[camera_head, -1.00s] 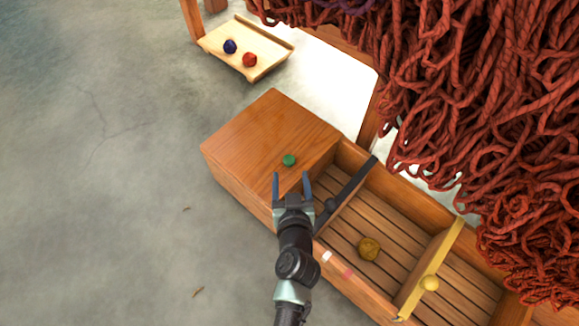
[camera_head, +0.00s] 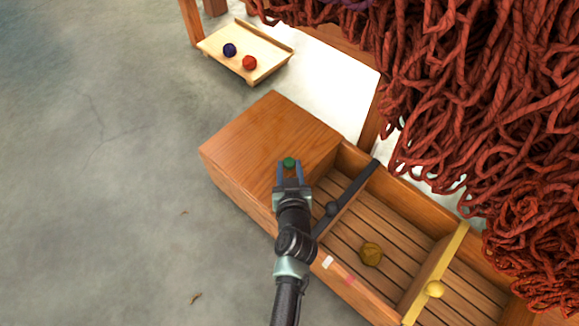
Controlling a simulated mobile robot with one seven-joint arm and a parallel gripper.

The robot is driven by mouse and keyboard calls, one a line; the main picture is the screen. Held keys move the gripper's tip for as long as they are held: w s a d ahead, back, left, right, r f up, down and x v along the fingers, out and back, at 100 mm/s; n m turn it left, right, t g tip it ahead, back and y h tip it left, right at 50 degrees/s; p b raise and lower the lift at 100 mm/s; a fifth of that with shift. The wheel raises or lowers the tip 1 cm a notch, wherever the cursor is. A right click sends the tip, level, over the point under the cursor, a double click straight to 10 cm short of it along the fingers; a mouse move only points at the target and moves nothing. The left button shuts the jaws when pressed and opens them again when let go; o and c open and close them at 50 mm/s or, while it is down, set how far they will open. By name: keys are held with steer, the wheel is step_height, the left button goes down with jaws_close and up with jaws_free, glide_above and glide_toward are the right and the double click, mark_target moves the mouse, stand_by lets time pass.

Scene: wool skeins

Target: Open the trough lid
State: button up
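The trough (camera_head: 232,184) is a long wooden box. A flat wooden lid (camera_head: 262,130) lies closed over its left end, and the rest is open on top. A small round green knob (camera_head: 289,161) sits on the lid toward its right side. My gripper (camera_head: 290,166) is over the lid, with its two blue-grey fingers one on each side of the green knob. They appear shut on it, with little or no gap visible. What is under the lid is hidden.
The open part holds a dark divider (camera_head: 353,188) with a round knob, a yellow divider (camera_head: 440,268) with a yellow knob, and a mustard ball (camera_head: 371,254). Red wool skeins (camera_head: 480,110) hang at upper right. A pale tray (camera_head: 268,53) holds blue and red balls. Grey floor is clear at left.

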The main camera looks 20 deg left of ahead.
jaws_close()
stand_by(0.9)
